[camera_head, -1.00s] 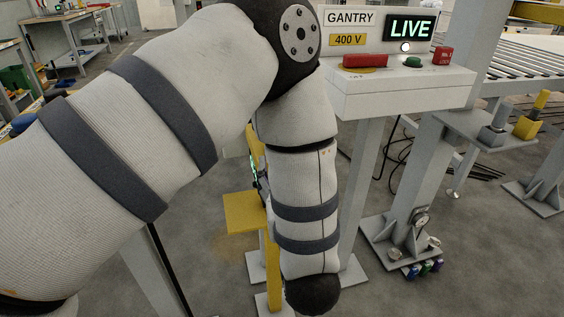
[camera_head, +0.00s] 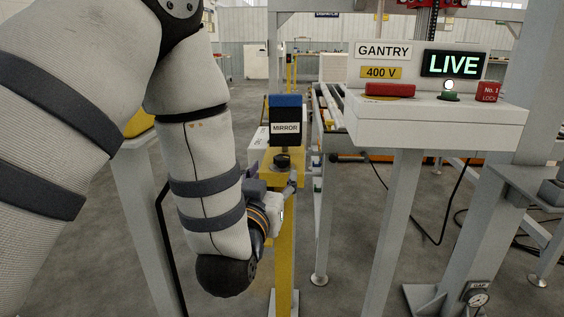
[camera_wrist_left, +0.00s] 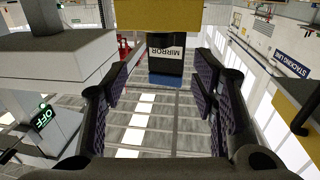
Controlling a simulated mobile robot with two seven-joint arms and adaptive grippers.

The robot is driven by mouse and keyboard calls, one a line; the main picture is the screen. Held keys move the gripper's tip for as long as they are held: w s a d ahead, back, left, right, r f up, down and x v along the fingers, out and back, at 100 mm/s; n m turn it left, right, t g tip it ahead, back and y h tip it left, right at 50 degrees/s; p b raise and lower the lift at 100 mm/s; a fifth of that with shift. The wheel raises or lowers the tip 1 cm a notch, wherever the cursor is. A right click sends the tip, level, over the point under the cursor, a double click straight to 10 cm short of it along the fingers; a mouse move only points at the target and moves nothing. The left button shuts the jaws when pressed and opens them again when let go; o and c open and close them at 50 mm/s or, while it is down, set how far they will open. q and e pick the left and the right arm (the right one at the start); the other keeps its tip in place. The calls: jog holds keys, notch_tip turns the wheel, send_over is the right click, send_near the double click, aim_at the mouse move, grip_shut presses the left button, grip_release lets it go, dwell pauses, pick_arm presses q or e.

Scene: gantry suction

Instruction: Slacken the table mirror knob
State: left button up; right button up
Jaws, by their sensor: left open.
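The table mirror (camera_head: 285,127) is a dark panel with a blue top and a MIRROR label, on a yellow stand (camera_head: 286,245). A round black knob (camera_head: 282,161) sits on the yellow top below the label. My left gripper (camera_head: 293,183) is beside the stand, just below the knob, partly hidden by my wrist and looking apart from the knob. In the left wrist view, my left gripper (camera_wrist_left: 160,82) is open with nothing between its fingers. The mirror (camera_wrist_left: 166,58) shows beyond the fingers, under a yellow block (camera_wrist_left: 160,14). I cannot make out the knob there. My right gripper is out of view.
A grey gantry control box (camera_head: 440,120) stands to the right, with a LIVE display (camera_head: 453,64) and red and green controls.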

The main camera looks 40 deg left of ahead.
aim_at(281, 160)
pick_arm(q)
jog(key=x, duration=1)
jog(key=shift+w+a, duration=0.1)
jog(key=shift+w, duration=0.05)
jog(key=c, duration=1.2)
